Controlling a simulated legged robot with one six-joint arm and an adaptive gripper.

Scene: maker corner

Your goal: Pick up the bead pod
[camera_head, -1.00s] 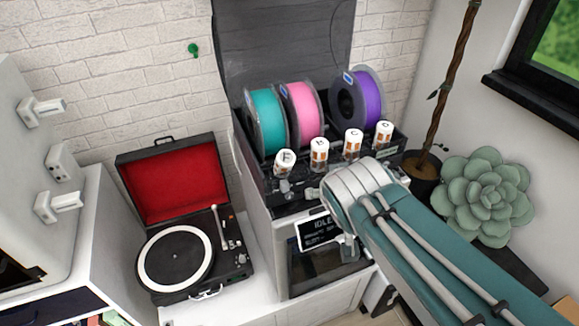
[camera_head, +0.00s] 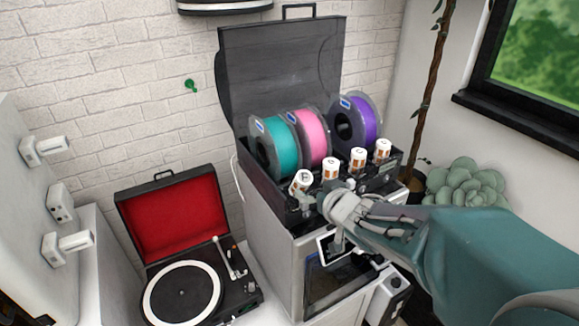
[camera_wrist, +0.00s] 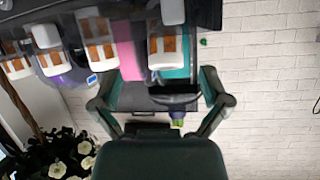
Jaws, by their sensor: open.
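Several small white-capped pods with orange-marked sides stand in a row along the front of the black spool box. The leftmost pod (camera_head: 301,180) leans; the others, lettered on top, look upright. I cannot tell which is the bead pod. My gripper (camera_head: 338,205) is just in front of the row, close to the two left pods. In the wrist view my gripper (camera_wrist: 160,78) has its two green fingers spread wide with nothing held. One pod (camera_wrist: 167,54) shows just beyond the fingertips, toward the right finger. The other pods (camera_wrist: 98,42) lie to its left.
Teal, pink and purple spools (camera_head: 312,137) stand behind the pods in the box, under its raised dark lid (camera_head: 282,70). An open record player (camera_head: 182,292) sits at lower left. A succulent (camera_head: 466,188) stands at right behind my arm.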

